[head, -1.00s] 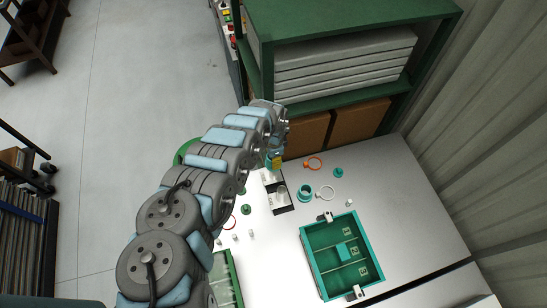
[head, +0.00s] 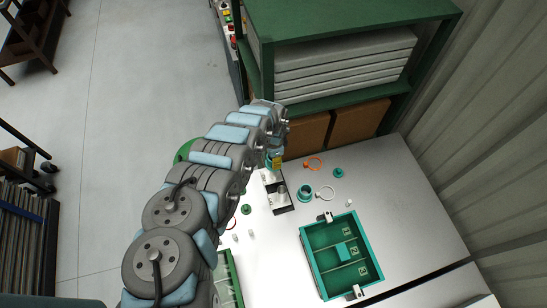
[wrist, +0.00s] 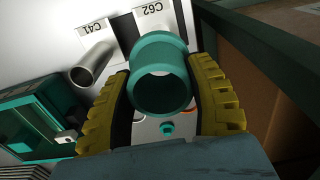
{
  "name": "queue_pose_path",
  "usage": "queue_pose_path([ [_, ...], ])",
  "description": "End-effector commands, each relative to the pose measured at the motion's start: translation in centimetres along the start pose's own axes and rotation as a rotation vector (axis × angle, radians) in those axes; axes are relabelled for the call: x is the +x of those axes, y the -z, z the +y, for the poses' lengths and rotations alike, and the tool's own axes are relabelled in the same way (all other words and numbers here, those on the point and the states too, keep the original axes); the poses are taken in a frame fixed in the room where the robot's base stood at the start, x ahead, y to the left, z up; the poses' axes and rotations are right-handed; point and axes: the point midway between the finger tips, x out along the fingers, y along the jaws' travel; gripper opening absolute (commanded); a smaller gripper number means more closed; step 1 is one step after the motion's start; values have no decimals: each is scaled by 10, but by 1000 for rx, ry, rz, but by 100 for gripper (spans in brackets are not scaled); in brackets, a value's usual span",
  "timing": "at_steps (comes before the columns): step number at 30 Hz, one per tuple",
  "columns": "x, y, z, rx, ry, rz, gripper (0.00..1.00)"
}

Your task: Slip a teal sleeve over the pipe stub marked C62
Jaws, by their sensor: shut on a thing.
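My gripper (wrist: 168,105) is shut on a teal sleeve (wrist: 158,50), with a yellow ribbed finger on each side. The sleeve's open end faces the wrist camera. The label C62 (wrist: 150,10) shows just beyond the sleeve. The stub at C62 is hidden, so I cannot tell whether the sleeve is around it. A bare grey pipe stub (wrist: 92,65) stands left of the sleeve, by the label C41 (wrist: 95,30). In the head view, my gripper (head: 275,161) is at the far end of the black-and-white stub base (head: 283,210), partly covered by my arm.
Another teal sleeve (head: 306,193) stands right of the base. An orange ring (head: 313,164), a white ring (head: 326,193) and small teal caps (head: 338,173) lie nearby. A teal compartment bin (head: 306,262) is in front. A green shelf (head: 350,20) rises behind the table.

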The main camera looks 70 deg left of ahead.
Motion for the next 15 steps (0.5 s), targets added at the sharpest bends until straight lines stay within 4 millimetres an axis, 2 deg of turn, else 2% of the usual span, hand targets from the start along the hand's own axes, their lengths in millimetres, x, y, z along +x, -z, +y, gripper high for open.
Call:
queue_pose_path([
  [15, 4, 0, 0, 0, -1, 0, 36],
])
